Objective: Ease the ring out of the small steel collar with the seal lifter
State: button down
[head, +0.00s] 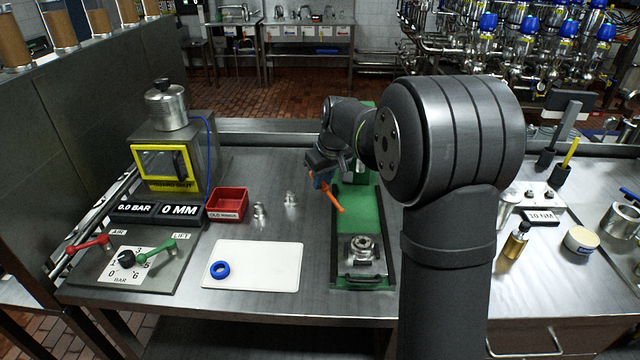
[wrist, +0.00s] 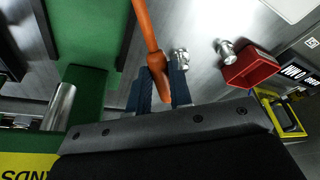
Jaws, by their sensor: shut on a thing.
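My gripper (head: 320,178) is shut on the orange seal lifter (head: 334,200), held above the left edge of the green mat with its tip pointing down and right. In the wrist view the seal lifter (wrist: 147,25) runs up from between the dark fingers of my gripper (wrist: 160,88). A round steel collar-like part (head: 362,246) sits in a holder at the near end of the green mat, apart from the tool. Two small steel fittings (head: 259,210) (head: 291,199) stand on the bench to the left. I cannot tell which is the small collar, and no ring inside one is clear.
A blue ring (head: 220,270) lies on a white board (head: 270,262). A red bin (head: 228,203) labelled for old rings stands behind it. Red and green levers (head: 160,248) are at left.

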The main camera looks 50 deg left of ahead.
aim_at(338, 204)
jog(key=shift+s+d+f, duration=0.1)
jog(key=shift+d+f, duration=0.25)
jog(key=shift+f, duration=0.5)
jog(key=shift+d+f, duration=0.35)
jog(key=shift+f, duration=0.45)
jog(key=shift+s+d+f, duration=0.1)
jog(key=shift+d+f, duration=0.25)
jog(key=shift+f, duration=0.5)
jog(key=shift+d+r, duration=0.15)
jog(key=shift+d, duration=0.2)
jog(key=shift+s+d, duration=0.1)
jog(key=shift+d, duration=0.65)
jog(key=shift+s+d, duration=0.15)
jog(key=shift+d, duration=0.7)
dwell(1.0)
jog(key=shift+a, duration=0.1)
jog(key=shift+a, duration=0.9)
jog(key=shift+w, duration=0.2)
jog(key=shift+w+a+r, duration=0.1)
jog(key=shift+a+r, duration=0.25)
jog(key=shift+r, duration=0.65)
jog(key=shift+s+a+r, duration=0.1)
jog(key=shift+a+r, duration=0.2)
jog(key=shift+r, duration=0.7)
jog(key=shift+w+a+r, duration=0.1)
jog(key=shift+a+r, duration=0.25)
jog(key=shift+r, duration=0.65)
